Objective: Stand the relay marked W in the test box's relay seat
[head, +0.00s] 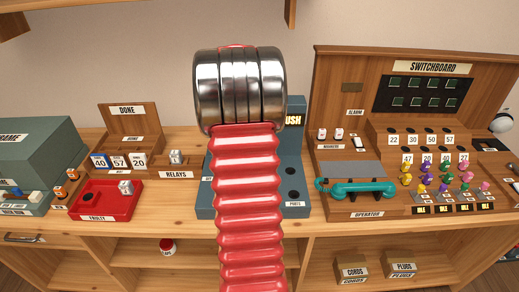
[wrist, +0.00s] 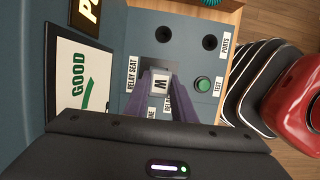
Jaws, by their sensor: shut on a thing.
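In the wrist view my gripper (wrist: 157,98) is shut on the relay marked W (wrist: 159,85), whose white top with the letter W shows between the purple fingers. The relay is over the blue-grey test box (wrist: 185,22), close beside the RELAY SEAT label (wrist: 132,75). A dark square (wrist: 159,63) shows just beyond the relay; I cannot tell whether the relay is in the seat or above it. In the head view my red and silver arm hides most of the test box (head: 297,160) and all of my gripper.
The test box carries a green TEST button (wrist: 202,84), round ports (wrist: 209,42) and a GOOD dial (wrist: 80,80). In the head view the relays tray (head: 180,172) and red faulty tray (head: 105,213) stand left. The switchboard (head: 420,55) stands right.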

